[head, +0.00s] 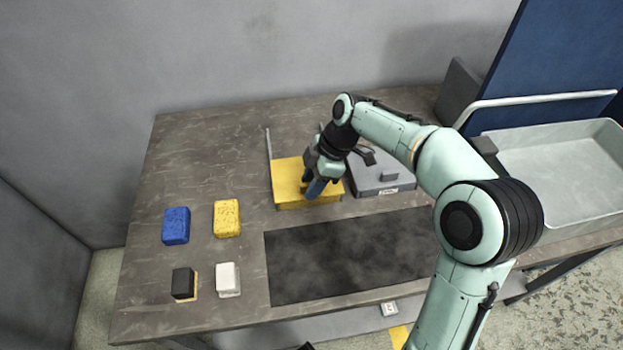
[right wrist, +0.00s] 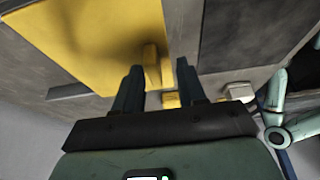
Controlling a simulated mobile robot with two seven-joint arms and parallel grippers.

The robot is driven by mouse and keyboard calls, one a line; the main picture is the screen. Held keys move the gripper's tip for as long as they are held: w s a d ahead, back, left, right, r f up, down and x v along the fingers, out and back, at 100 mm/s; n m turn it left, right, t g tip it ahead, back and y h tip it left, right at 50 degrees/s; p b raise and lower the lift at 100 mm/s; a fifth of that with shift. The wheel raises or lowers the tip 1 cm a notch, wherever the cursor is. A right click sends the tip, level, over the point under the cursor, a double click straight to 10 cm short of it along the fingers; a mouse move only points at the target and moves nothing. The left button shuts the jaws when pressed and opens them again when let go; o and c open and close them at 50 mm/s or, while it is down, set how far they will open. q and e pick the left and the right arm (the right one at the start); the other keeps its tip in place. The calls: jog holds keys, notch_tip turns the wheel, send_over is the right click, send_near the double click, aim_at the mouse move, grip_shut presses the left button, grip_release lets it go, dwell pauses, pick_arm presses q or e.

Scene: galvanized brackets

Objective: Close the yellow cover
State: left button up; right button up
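The yellow cover (head: 287,172) lies about flat at the back middle of the table, with a yellow front face below its top. I cannot tell whether it is fully down. My right gripper (head: 314,188) is over its right front part and hides some of it. In the right wrist view the yellow cover (right wrist: 95,35) fills the upper left. A yellow handle-like piece (right wrist: 153,65) shows between and beyond the fingertips. The two fingers of my right gripper (right wrist: 159,72) are apart with nothing clearly held; contact cannot be told. My left gripper is not in view.
A grey box with a handle (head: 382,180) stands right of the cover. A thin grey bar (head: 268,143) rises at its left. A dark mat (head: 345,255) lies in front. Blue (head: 176,225) and yellow (head: 227,218) sponges lie left. A pale tray (head: 560,170) is far right.

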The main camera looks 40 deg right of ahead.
jog(key=shift+w, duration=0.1)
jog(key=shift+d+r, duration=0.25)
jog(key=shift+r, duration=0.3)
jog(key=p+v, duration=0.2)
jog(key=v, duration=1)
jog(key=shift+s, duration=0.25)
jog(key=shift+d, duration=0.1)
